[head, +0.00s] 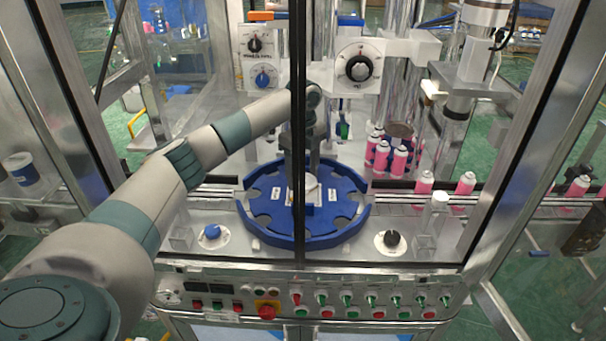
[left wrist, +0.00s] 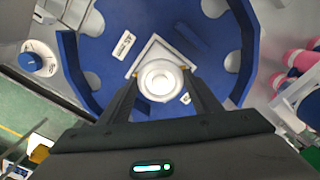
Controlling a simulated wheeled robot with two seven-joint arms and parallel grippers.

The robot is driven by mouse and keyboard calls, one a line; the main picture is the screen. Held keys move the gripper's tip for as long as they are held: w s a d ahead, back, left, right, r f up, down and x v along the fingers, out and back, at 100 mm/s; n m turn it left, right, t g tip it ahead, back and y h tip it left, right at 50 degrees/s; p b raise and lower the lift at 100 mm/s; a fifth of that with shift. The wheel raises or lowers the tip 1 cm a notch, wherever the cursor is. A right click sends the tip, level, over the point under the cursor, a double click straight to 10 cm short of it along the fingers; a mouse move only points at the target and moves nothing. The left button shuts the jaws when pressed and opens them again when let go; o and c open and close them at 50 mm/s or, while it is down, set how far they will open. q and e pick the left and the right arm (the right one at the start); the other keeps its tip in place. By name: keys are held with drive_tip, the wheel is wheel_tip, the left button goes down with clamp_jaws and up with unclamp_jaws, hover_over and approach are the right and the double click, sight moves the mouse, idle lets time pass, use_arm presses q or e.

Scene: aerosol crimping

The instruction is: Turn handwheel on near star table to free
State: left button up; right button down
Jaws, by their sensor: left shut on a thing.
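The near star table (head: 262,222) is a blue disc with pockets round its rim and small white labels. It fills much of the left wrist view (left wrist: 105,22). At its centre a round white handwheel (left wrist: 160,80) sits on a white square plate. My left gripper (left wrist: 161,73) is shut on this handwheel, one finger on each side. In the head view my left gripper (head: 309,172) reaches down to the table's centre, and a dark upright frame bar partly hides it and the handwheel. I cannot read the labels. My right gripper is not in view.
A blue knob (head: 211,232) and a black knob (head: 392,240) flank the star table. Pink cans (head: 398,160) stand behind it and along the conveyor at right. A control panel (head: 330,300) runs along the front. Metal frame posts surround the opening.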

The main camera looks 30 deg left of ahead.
use_arm(q)
drive_tip(key=shift+r, duration=0.1)
drive_tip(key=o, duration=1.1)
drive_tip(key=shift+m, duration=0.4)
